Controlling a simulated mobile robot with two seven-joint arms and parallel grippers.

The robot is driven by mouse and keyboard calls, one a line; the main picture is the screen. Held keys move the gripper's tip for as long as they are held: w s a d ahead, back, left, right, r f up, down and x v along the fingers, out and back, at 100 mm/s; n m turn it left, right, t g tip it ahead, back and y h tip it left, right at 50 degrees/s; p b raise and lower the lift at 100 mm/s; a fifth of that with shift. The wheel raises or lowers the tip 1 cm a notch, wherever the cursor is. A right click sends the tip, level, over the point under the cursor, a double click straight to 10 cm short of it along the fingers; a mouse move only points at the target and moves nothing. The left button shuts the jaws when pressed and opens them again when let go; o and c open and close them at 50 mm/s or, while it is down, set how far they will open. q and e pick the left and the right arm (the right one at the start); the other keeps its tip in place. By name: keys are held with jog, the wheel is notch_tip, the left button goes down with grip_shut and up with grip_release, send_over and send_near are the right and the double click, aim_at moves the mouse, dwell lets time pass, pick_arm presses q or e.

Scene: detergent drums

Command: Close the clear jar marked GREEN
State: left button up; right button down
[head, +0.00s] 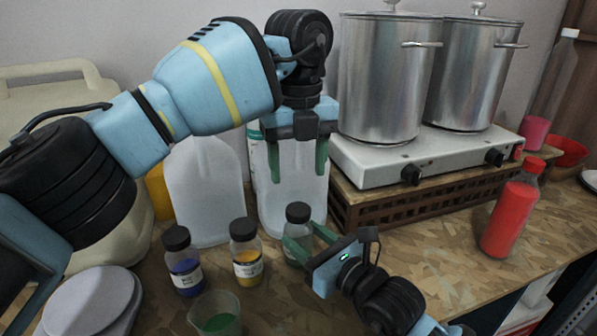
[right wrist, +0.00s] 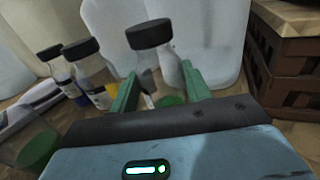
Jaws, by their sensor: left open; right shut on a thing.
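The clear jar (head: 296,250) with a black cap (head: 298,212) stands upright on the worktop. It also shows in the right wrist view (right wrist: 150,65), with green at its base; I cannot read its label. The cap sits on top of the jar; I cannot tell whether it is screwed tight. My right gripper (head: 301,233) is shut around the jar's body from the front right, with one green finger on each side. My left gripper (head: 298,176) points down, open and empty, above the cap and apart from it.
A blue-filled jar (head: 186,270) and a yellow-filled jar (head: 246,258), both black-capped, stand left of the clear jar. A beaker with green contents (head: 215,315) is in front. White jugs (head: 204,185) stand behind. A hotplate (head: 420,155) with steel pots and a red bottle (head: 510,215) are right.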

aim_at(298, 209)
pick_arm(q)
jog(key=shift+f, duration=4)
jog(key=c, duration=1)
jog(key=shift+m, duration=1.6)
jog(key=o, duration=1.1)
jog(key=shift+c, duration=0.2)
